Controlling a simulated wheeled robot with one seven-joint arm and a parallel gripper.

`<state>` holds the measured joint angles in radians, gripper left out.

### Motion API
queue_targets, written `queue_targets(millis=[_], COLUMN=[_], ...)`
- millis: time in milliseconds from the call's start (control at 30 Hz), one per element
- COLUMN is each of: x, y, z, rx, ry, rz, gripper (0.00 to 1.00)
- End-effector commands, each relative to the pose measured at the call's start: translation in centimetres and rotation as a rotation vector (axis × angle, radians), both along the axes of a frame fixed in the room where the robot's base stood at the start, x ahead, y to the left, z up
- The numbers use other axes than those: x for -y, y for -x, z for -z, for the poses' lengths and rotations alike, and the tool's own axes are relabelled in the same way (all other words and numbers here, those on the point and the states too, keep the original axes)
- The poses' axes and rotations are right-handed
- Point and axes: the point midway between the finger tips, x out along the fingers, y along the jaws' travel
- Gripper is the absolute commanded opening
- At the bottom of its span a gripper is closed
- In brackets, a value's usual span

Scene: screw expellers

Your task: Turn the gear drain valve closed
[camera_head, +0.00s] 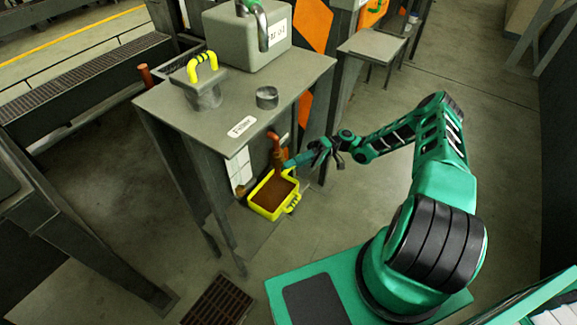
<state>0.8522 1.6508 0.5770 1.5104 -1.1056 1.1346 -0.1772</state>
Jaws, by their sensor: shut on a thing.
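The drain valve (278,155) is a small reddish-brown fitting under the table's front right side. A teal lever (294,161) sticks out from it to the right. My gripper (312,158) reaches in from the right at the lever's outer end and is shut on the lever. The fingers are small and dark here, so the exact grip on the lever is hard to make out. A yellow tray (252,203) with brown contents stands on the floor below the valve.
The grey table (215,115) above carries a grey box (250,40), a yellow-handled block (204,85) and a small metal cup (266,97). Table legs stand close to the valve. A floor grate (218,300) lies in front. The floor right of my arm is clear.

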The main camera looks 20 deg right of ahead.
Motion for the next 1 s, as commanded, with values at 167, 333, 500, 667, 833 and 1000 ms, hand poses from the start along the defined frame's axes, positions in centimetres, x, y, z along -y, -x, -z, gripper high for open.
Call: queue_targets(millis=[167, 333, 500, 667, 833, 1000], x=[0.13, 0.14, 0.15, 0.16, 0.13, 0.09], y=[-0.26, -0.27, -0.29, -0.30, -0.23, -0.15], z=[0.00, 0.02, 0.03, 0.04, 0.04, 0.03], rx=[-0.016, -0.022, -0.023, -0.023, -0.023, -0.024], ry=[-0.023, -0.031, -0.031, -0.031, -0.031, -0.032], rz=[0.008, 0.007, 0.008, 0.008, 0.007, 0.005], gripper=[0.00, 0.00, 0.00, 0.00, 0.33, 0.33])
